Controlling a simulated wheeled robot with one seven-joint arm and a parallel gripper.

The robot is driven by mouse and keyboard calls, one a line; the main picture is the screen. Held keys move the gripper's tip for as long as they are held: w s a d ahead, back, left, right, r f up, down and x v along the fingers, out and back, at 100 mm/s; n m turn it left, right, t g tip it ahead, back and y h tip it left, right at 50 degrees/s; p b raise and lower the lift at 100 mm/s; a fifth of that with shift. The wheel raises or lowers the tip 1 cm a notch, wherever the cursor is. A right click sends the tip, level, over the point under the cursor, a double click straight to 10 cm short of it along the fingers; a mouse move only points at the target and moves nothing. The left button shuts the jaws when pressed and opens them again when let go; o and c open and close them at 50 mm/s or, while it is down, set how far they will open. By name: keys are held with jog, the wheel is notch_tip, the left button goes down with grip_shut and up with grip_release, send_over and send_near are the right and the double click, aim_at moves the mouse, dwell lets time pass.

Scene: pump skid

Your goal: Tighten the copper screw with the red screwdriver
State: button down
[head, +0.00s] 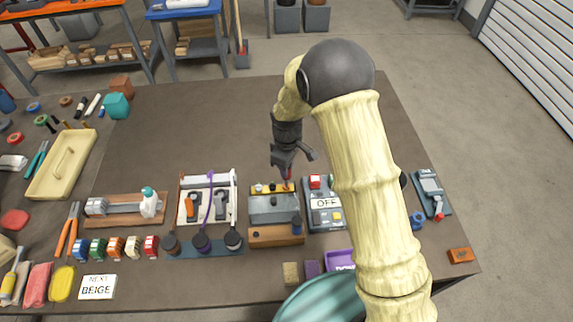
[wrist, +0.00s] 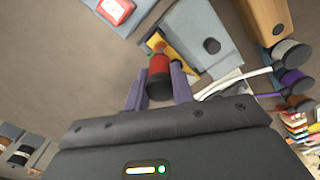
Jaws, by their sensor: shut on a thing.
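My gripper (head: 287,165) is shut on the red screwdriver (wrist: 159,75) and holds it upright, tip down, over the right end of a yellow strip on the grey block. The screwdriver also shows in the head view (head: 287,174). In the wrist view its red handle with a dark end sits between the two purple-grey fingers. A copper-orange spot, seemingly the copper screw (wrist: 159,46), shows just beyond the handle on the yellow strip. The handle hides the tip, and I cannot tell whether it touches the screw.
The grey block (head: 272,210) stands among a white rack (head: 183,205) on the left and a grey box with an OFF label (head: 325,203) on the right. A wooden block (head: 275,236) lies in front. The bench behind my gripper is clear.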

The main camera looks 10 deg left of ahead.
jog(key=shift+m, duration=0.6)
jog(key=shift+r+p, duration=1.8)
jog(key=shift+r, duration=0.75)
